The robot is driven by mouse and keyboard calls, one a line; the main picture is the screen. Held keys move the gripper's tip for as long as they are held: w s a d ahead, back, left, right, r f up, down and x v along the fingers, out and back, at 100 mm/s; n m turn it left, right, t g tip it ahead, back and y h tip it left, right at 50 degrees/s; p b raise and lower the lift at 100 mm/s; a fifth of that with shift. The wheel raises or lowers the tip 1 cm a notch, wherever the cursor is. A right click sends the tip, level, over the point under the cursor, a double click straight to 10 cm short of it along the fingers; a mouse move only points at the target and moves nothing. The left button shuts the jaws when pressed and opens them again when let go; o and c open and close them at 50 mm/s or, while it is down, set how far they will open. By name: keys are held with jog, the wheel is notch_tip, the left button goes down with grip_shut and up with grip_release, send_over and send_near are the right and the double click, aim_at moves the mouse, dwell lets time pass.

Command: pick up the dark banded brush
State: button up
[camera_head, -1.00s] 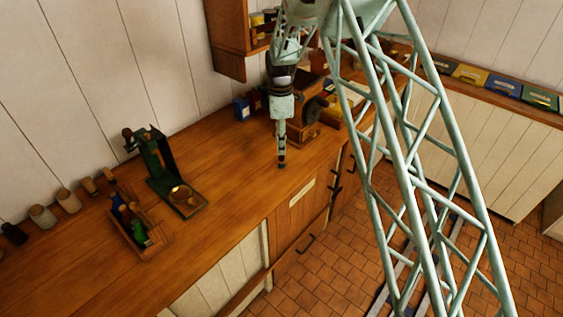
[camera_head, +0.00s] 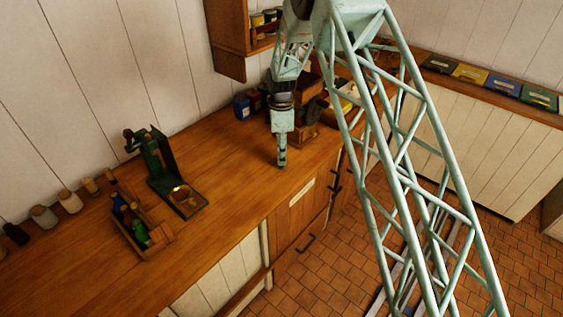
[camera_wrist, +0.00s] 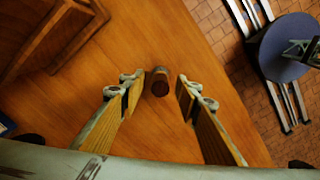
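A small dark brown, round-ended thing, most likely the dark banded brush (camera_wrist: 159,82), is in the wrist view near the middle. It appears to stand on the wooden counter, seen almost end-on, but its full length does not show. My gripper (camera_wrist: 157,84) is open, with one finger on each side of it and a visible gap at both sides. In the head view my gripper (camera_head: 281,163) points straight down, low over the counter near its front edge. I cannot make out the brush separately there.
The wooden counter (camera_head: 235,165) is clear left of my gripper. A green scale-like device (camera_head: 160,165) and a wooden caddy with bottles (camera_head: 150,248) stand farther left. A wooden box (camera_wrist: 75,30) and a blue container (camera_head: 242,108) are behind. The counter's front edge is close.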

jog(key=shift+c, duration=0.5)
jog(key=c, duration=0.9)
jog(key=shift+r, duration=0.25)
jog(key=shift+r+b, duration=0.3)
jog(key=shift+r, duration=1.25)
jog(key=s, duration=0.5)
jog(key=s+r+b, duration=0.1)
jog(key=s, duration=0.4)
jog(key=s+a+b, duration=0.1)
jog(key=s, duration=0.5)
jog(key=shift+r, duration=0.2)
